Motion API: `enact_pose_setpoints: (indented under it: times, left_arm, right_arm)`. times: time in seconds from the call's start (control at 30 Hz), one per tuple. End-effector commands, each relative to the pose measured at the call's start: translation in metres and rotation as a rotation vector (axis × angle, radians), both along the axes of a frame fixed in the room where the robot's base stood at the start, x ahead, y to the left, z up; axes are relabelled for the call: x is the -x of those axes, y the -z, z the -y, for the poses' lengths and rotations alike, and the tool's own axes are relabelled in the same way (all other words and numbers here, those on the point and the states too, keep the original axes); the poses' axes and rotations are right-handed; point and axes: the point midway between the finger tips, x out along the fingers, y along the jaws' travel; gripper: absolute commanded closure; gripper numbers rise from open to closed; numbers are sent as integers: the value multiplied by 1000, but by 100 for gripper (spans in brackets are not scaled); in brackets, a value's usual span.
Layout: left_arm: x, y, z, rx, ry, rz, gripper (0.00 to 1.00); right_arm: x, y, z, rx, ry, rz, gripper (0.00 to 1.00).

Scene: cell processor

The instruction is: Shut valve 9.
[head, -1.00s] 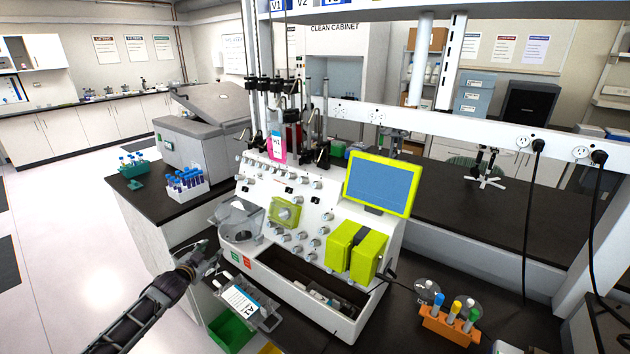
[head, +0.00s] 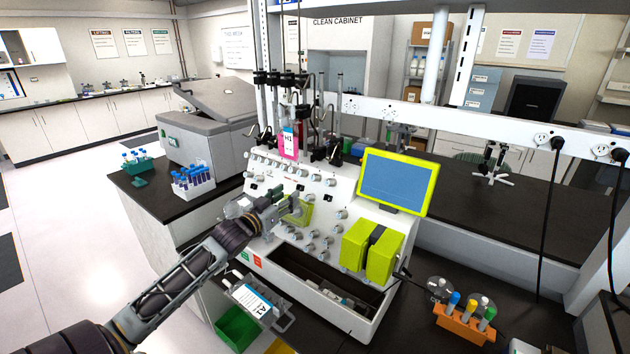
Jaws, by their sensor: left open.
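The cell processor (head: 345,255) is a white machine on the dark bench, with several round grey valve knobs (head: 327,241) across its sloping front panel. The valve numbers are too small to read, so I cannot tell which knob is valve 9. My left gripper (head: 290,207) is open in front of the panel's left part, near the yellow-green pump block (head: 303,213). It hides part of that block and some nearby knobs. I cannot tell whether it touches a knob. My right gripper is not in view.
A yellow-framed screen (head: 397,181) and yellow-green blocks (head: 383,257) stand at the machine's right. A pink bag (head: 289,146) hangs above the panel. A labelled bag (head: 256,301) hangs at the front left, below my arm. An orange tube rack (head: 463,324) is at right.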

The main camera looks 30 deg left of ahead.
Motion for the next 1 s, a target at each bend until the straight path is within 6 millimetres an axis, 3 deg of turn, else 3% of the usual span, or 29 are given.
enact_pose_setpoints:
  times: [0.5,1.0]
  left_arm:
    - [0,2,0,191,0,-12,55]
    - [-1,2,0,203,0,-12,55]
  right_arm:
    - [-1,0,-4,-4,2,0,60]
    - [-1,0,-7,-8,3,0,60]
